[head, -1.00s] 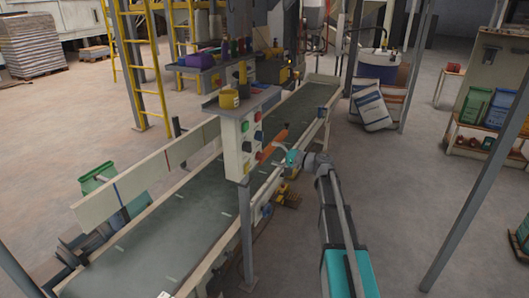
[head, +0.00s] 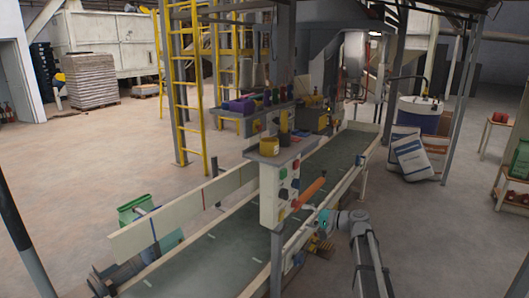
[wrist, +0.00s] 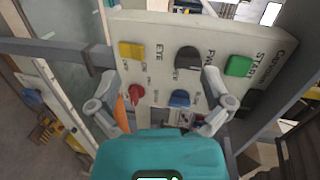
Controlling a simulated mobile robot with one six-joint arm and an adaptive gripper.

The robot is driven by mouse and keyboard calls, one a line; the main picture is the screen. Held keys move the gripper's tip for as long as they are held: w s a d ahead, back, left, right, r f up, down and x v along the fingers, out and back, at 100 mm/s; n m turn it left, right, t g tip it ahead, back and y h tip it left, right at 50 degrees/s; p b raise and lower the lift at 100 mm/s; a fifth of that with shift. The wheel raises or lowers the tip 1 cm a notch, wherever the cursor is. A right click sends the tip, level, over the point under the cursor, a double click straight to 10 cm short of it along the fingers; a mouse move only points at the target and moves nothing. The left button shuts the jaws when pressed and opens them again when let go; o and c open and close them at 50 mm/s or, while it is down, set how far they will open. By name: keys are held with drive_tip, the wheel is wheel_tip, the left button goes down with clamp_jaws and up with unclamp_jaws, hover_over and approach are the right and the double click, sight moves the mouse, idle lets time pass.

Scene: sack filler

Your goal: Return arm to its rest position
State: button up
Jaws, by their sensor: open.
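My gripper (head: 310,212) is open and empty at the end of my arm, just right of the control panel (head: 282,188) in the head view. In the wrist view the two grey fingers (wrist: 165,108) are spread wide in front of the panel face (wrist: 140,68). That face carries a yellow button (wrist: 131,50), a green button (wrist: 238,66), a black knob (wrist: 188,59), a red knob (wrist: 135,95) and a blue button (wrist: 180,98). An orange bar (head: 309,192) passes behind the fingers. I cannot tell whether a finger touches anything.
The conveyor (head: 220,245) runs diagonally behind the panel, which stands on a grey post (head: 276,262). A shelf of coloured items (head: 255,108) is above it. White sacks (head: 411,157) stand at the back right. The floor right of my arm (head: 440,235) is clear.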

drive_tip(key=s+a+f+n+g+h+p, duration=0.2)
drive_tip(key=s+f+g+h, duration=0.2)
drive_tip(key=s, duration=0.6)
drive_tip(key=s+a+f+n+g+h+p, duration=0.25)
drive_tip(key=s+f+h, duration=0.25)
drive_tip(key=s, duration=0.5)
drive_tip(key=s+d+g+h+p, duration=0.1)
drive_tip(key=s+d+g+h, duration=0.1)
drive_tip(key=s+d+h, duration=0.2)
drive_tip(key=s+n, duration=0.1)
drive_tip(key=s, duration=0.1)
drive_tip(key=shift+s+d, duration=0.3)
drive_tip(key=shift+s, duration=0.1)
idle(0.5)
